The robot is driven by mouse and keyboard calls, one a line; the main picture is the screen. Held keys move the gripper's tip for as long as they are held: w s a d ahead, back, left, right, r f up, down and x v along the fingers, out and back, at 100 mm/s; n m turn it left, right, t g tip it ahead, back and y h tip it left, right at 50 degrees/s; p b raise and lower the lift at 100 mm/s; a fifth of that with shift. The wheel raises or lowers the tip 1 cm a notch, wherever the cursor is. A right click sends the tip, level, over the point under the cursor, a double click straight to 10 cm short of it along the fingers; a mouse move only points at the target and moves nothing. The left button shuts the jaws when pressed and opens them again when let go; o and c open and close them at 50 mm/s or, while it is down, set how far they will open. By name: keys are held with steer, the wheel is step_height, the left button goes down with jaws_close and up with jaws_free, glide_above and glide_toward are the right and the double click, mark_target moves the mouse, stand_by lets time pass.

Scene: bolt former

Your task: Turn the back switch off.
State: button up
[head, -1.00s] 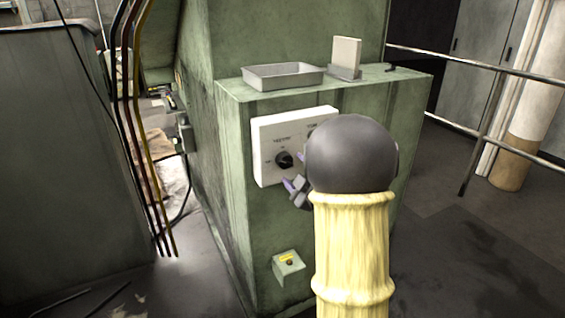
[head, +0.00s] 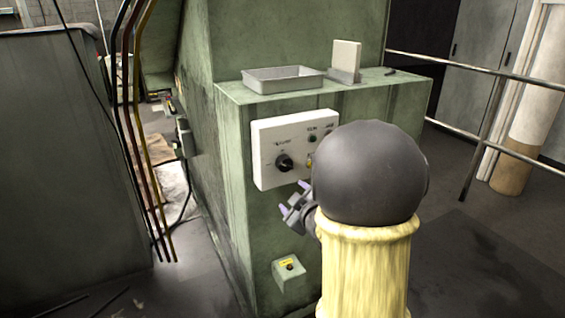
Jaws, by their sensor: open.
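A white control panel (head: 264,168) is fixed to the front of the green machine. It carries a black rotary switch (head: 285,162) with small lettering around it, too small to read surely. Smaller buttons sit to its right, partly hidden by my arm. My gripper (head: 291,204) is open and empty, below and slightly right of the rotary switch, apart from it. My dark round wrist and yellow-sleeved arm hide the panel's lower right. I cannot tell which control is the back switch.
The green machine (head: 236,200) has a ledge with a grey tray (head: 283,79) and an upright pale block in a holder (head: 345,62). Metal railings (head: 485,135) stand at right; cables (head: 140,150) hang at left.

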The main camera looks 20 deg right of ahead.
steer(key=s+a+f+m+g, duration=0.3)
steer(key=s+a+f+g, duration=0.3)
steer(key=s+a, duration=0.2)
steer(key=s+a+f+m+g+y, duration=0.1)
steer(key=s+a+f+m+g, duration=0.3)
steer(key=s, duration=0.7)
steer(key=a+f+g, duration=0.2)
steer(key=a, duration=0.1)
steer(key=shift+a+m, duration=0.3)
steer(key=shift+a, duration=0.05)
